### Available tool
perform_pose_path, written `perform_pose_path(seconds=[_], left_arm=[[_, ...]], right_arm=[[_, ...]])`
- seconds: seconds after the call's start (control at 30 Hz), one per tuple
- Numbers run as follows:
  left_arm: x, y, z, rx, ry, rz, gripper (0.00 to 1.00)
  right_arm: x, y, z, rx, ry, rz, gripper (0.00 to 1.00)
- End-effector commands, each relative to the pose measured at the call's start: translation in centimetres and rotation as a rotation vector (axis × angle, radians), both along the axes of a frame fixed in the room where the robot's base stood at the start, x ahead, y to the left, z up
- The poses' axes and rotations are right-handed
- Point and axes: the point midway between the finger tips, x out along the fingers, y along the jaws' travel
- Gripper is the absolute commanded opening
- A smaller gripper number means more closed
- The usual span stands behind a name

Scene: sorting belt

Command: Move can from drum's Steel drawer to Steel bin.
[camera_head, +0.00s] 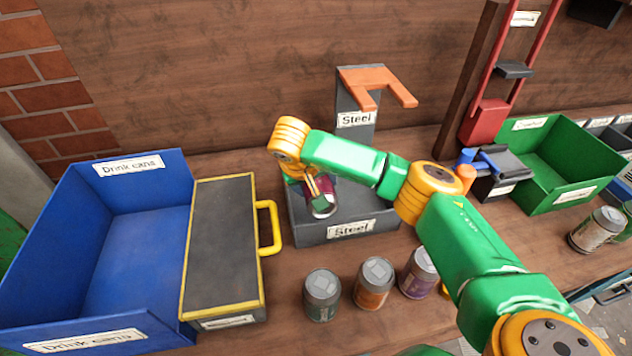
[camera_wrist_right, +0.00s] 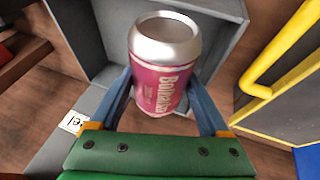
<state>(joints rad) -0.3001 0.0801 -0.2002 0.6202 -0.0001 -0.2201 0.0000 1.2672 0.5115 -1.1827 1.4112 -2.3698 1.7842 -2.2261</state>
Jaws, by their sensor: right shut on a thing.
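A magenta can with a silver top (camera_head: 320,206) is in my right gripper (camera_head: 313,187). In the right wrist view the can (camera_wrist_right: 165,75) stands between the two fingers (camera_wrist_right: 160,100), which press on its sides. The gripper and can are at the left part of a grey open box labelled "Steel" (camera_head: 385,222); how far the can is above its floor I cannot tell. Behind the box rises a grey post, also labelled "Steel" (camera_head: 355,120), with an orange fork-shaped bracket (camera_head: 375,80). My left gripper is not in view.
A blue bin labelled "Drink cans" (camera_head: 140,245) stands left, beside a dark box with yellow edges and a yellow handle (camera_head: 268,228). Several cans (camera_head: 372,285) stand in front of the grey box. A green bin (camera_head: 560,165) and a red frame (camera_head: 487,122) are at right.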

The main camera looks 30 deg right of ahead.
Motion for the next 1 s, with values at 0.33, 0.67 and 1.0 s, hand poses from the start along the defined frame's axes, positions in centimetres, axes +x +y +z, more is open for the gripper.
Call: perform_pose_path(seconds=[0.33, 0.67, 1.0], left_arm=[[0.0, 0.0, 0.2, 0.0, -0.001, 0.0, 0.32], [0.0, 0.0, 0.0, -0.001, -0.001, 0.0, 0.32], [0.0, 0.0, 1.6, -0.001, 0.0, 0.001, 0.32]], right_arm=[[0.0, 0.0, 0.2, 0.0, 0.0, 0.0, 1.0], [-1.6, 2.1, 6.2, 0.001, -0.007, 0.004, 1.0], [-3.5, 4.1, 11.8, -0.002, -0.003, 0.002, 1.0]])
